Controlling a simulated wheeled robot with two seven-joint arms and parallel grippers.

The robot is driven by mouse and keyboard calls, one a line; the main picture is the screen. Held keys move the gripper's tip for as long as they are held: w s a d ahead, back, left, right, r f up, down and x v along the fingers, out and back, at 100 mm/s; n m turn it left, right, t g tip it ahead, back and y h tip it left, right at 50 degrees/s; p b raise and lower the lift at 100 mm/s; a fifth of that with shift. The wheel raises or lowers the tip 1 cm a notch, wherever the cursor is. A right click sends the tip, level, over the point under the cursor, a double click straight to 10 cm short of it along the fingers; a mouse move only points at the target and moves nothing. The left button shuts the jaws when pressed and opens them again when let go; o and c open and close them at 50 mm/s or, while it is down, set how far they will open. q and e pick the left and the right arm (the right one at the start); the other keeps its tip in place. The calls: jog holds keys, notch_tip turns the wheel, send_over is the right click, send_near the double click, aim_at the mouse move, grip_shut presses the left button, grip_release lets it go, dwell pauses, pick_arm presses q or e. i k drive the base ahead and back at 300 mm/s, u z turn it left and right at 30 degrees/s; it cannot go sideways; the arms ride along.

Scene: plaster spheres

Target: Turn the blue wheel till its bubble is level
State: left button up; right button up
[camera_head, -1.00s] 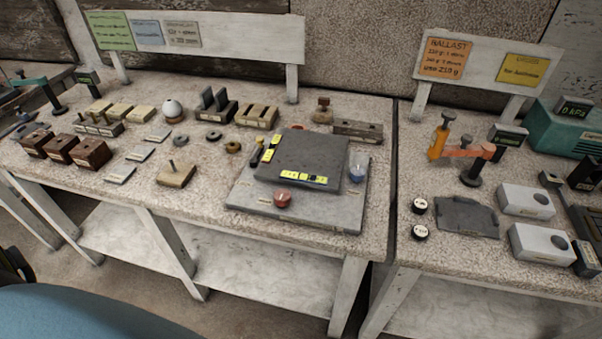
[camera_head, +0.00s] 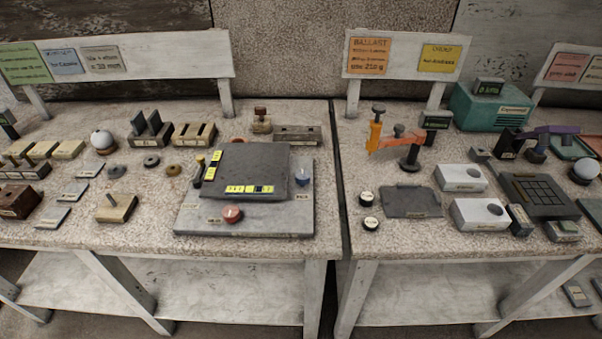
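The blue wheel (camera_head: 303,176) stands at the right edge of a grey base plate (camera_head: 290,222) on the left bench. A dark slab (camera_head: 246,168) sits on that plate. A yellow-and-dark bubble strip (camera_head: 250,189) lies along the slab's front edge, and another strip (camera_head: 214,168) lies along its left edge. The bubbles are too small to read, so I cannot tell whether they are level. A red wheel (camera_head: 232,213) is at the plate's front. Neither of my grippers shows in the head view.
A white sphere (camera_head: 103,140), slotted blocks (camera_head: 193,134) and small blocks stand left of and behind the plate. Right of a gap between benches are a dark mat (camera_head: 410,201), an orange clamp-like tool (camera_head: 388,138), pale boxes (camera_head: 461,178) and a teal machine (camera_head: 490,108).

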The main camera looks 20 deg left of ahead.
aim_at(302, 176)
jog(key=z, duration=0.45)
jog(key=k, duration=1.1)
jog(key=u, duration=0.25)
jog(key=i, duration=0.65)
jog(key=u, duration=0.1)
